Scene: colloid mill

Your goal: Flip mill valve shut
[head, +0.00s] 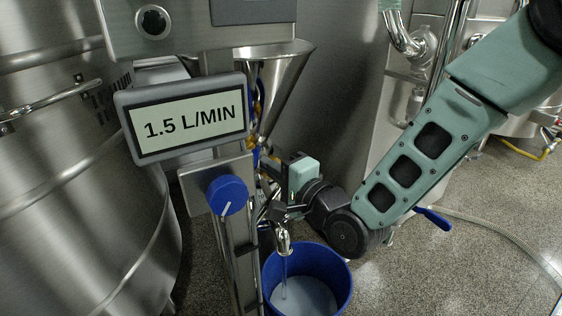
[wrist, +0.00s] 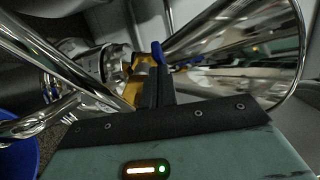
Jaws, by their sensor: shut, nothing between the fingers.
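The mill valve shows in the wrist view as a brass-coloured body (wrist: 133,86) with a blue handle end (wrist: 157,52) by my fingertips. My gripper (wrist: 154,72) is shut, its dark fingers together and empty. They overlap the valve in the picture; I cannot tell whether they touch the handle. In the head view my gripper (head: 268,185) is behind the blue-knobbed post, below the steel hopper (head: 285,75). The valve is mostly hidden there. A thin stream runs from the steel spout (head: 283,238) into a blue bucket (head: 343,281). The display (head: 187,120) reads 1.5 L/MIN.
A round blue knob (head: 227,195) sits on the post, left of my gripper. A large steel tank (head: 80,190) fills the left side.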

